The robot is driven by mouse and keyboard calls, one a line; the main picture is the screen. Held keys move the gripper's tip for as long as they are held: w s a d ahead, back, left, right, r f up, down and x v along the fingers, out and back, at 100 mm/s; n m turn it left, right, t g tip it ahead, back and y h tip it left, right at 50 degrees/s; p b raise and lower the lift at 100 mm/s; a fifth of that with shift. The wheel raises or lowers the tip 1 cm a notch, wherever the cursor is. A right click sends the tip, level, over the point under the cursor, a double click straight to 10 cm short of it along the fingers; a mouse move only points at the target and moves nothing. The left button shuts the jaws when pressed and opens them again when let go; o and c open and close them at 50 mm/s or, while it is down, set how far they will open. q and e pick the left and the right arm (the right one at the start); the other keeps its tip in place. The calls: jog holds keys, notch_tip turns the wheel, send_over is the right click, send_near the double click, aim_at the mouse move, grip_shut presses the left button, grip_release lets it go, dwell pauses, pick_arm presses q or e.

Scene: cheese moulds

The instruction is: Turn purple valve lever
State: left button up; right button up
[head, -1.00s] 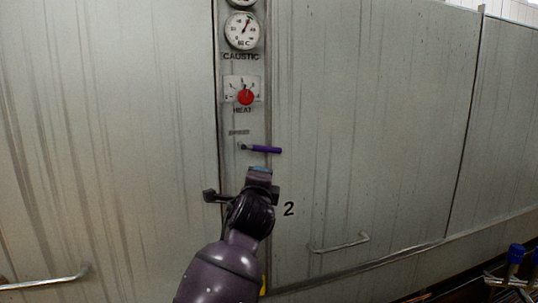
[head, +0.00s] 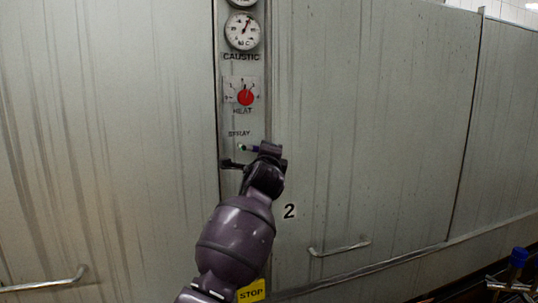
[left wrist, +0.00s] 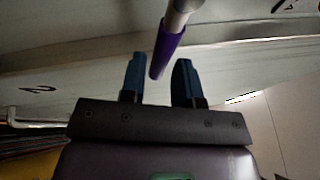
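The purple valve lever (head: 255,149) sticks out to the right from the panel under the SPRAY label. Its purple grip is mostly hidden behind my left gripper (head: 268,147) in the head view. In the left wrist view the lever's purple grip (left wrist: 167,50) reaches down between the two blue fingers of my left gripper (left wrist: 160,62). The fingers are apart, with a gap seen on both sides of the lever. My right gripper is not in view.
Above the lever on the panel are a red HEAT knob (head: 245,97) and a round CAUSTIC gauge (head: 242,31). A door handle (head: 339,248) is at the lower right, another handle (head: 45,284) at the lower left. A yellow STOP sign (head: 251,292) is below.

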pick_arm(q)
jog(key=shift+w, duration=0.9)
jog(key=shift+r, duration=0.1)
jog(key=shift+d, duration=0.1)
grip_shut()
